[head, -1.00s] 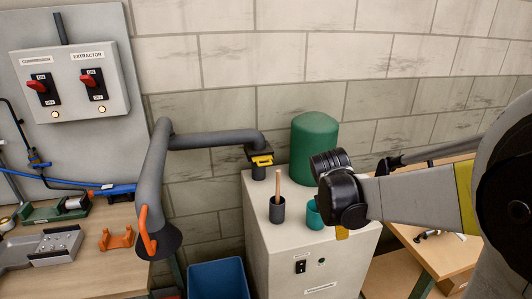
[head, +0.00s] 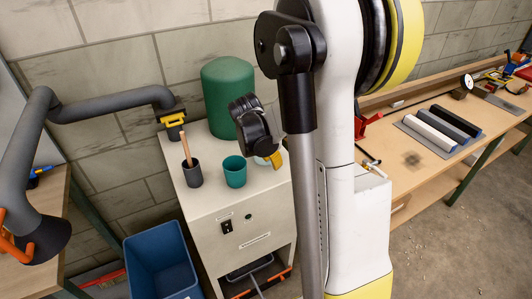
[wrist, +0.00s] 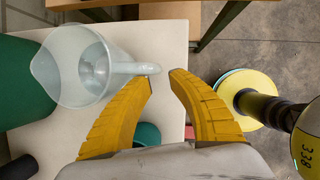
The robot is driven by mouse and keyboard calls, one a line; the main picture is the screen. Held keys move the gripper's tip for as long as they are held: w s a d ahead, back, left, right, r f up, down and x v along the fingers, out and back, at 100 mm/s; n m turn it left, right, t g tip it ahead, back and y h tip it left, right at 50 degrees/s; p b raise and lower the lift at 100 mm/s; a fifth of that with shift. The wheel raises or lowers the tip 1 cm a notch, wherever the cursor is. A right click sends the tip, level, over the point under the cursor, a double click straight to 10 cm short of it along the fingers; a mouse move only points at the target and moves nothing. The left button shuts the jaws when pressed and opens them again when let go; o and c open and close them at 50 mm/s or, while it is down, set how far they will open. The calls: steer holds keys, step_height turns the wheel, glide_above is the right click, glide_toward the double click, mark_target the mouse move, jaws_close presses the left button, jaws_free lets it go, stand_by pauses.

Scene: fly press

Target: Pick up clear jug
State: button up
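The clear jug (wrist: 84,66) stands on the pale cabinet top in the wrist view, with its handle (wrist: 134,68) pointing right towards my fingers. In the head view the jug is mostly hidden behind my gripper (head: 275,160); only a pale sliver seems to show. In the wrist view my gripper (wrist: 165,77) has two yellow fingers apart with nothing between them. The end of the handle lies close to the left fingertip, but I cannot tell whether they touch.
A teal cup (head: 234,171), a dark cup (head: 193,174) with a wooden stick and a green cylinder (head: 229,98) stand on the cabinet (head: 215,205). A blue bin (head: 160,262) is left of it. A workbench (head: 425,170) with blocks stands to the right.

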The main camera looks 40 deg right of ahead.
steer(key=x, duration=0.2)
steer(key=b+x, duration=0.1)
steer(key=x, duration=0.1)
steer(key=shift+d, duration=0.35)
steer(key=shift+r, duration=0.1)
jaws_close()
